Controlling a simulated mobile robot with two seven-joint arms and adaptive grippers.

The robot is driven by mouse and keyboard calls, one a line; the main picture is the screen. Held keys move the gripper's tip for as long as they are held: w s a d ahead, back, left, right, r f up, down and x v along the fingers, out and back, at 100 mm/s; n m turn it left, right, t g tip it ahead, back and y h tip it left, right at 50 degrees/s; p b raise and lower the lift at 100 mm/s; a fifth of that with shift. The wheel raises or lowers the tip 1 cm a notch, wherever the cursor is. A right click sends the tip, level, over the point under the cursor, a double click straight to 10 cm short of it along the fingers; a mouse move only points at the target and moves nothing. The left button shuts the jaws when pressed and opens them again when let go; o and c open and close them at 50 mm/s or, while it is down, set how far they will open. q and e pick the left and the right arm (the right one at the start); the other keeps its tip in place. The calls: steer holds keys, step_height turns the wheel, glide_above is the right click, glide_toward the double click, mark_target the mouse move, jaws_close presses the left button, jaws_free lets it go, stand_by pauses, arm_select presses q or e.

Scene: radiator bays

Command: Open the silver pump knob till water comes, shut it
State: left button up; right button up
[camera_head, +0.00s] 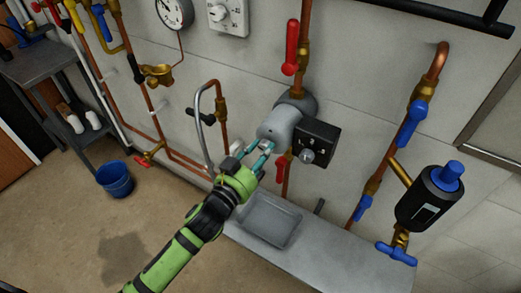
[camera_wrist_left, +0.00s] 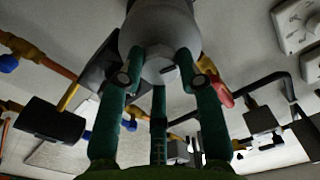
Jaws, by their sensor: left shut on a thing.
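The grey pump (camera_head: 280,122) sits on a vertical copper pipe, with a black box (camera_head: 318,140) on its right side. My left gripper (camera_head: 262,149) reaches the pump's front end from below left, with its teal fingers around the silver pump knob. In the left wrist view the silver knob (camera_wrist_left: 158,69) shows as a faceted piece with a slot, on the pump's face between the fingers of my left gripper (camera_wrist_left: 160,82). The fingers are shut on it. No water shows at the knob. My right gripper is out of view.
A grey tray (camera_head: 268,222) lies on the ledge below the pump. Red valve handles (camera_head: 291,48) sit above and below the pump. A curved grey pipe stands left of it. A blue-capped black unit (camera_head: 430,197) is at right. A blue bucket (camera_head: 115,179) stands on the floor.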

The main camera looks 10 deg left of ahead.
arm_select(q)
steer(key=m+p, duration=0.1)
steer(key=m, duration=0.4)
steer(key=shift+r+m, duration=0.1)
steer(key=shift+m, duration=0.2)
steer(key=m+p, duration=0.1)
steer(key=m, duration=0.3)
steer(key=shift+m, duration=0.4)
steer(key=o, duration=1.2)
steer(key=shift+c, duration=0.2)
steer(key=v, duration=1.2)
